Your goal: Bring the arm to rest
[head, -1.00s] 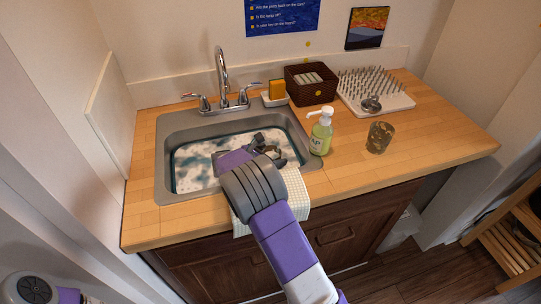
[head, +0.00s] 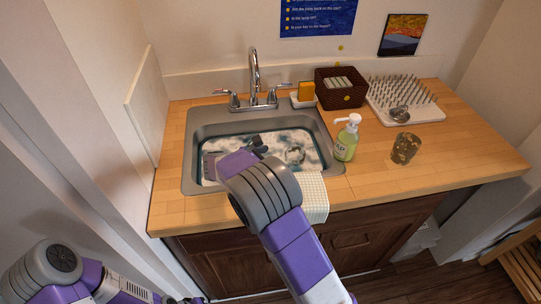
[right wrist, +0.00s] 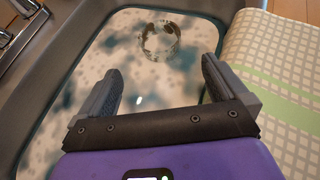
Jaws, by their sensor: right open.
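My right arm reaches over the sink (head: 196,165). My right gripper (head: 257,146) is above the water, and in the right wrist view (right wrist: 160,88) its two fingers stand wide apart with nothing between them. A clear round glass-like thing (right wrist: 158,40) lies in the water beyond the fingertips, apart from them; it also shows in the head view (head: 294,155). My left arm is folded at the bottom left of the head view. Only dark bits of its far end show at the bottom edge, so its gripper's state is unclear.
A checked cloth (head: 314,196) hangs over the sink's front edge. A soap bottle (head: 345,142), a patterned tumbler (head: 405,149), a dark basket (head: 341,93), a sponge holder (head: 303,99) and a spiked drying rack (head: 420,112) stand on the counter. The tap (head: 254,75) rises behind the sink.

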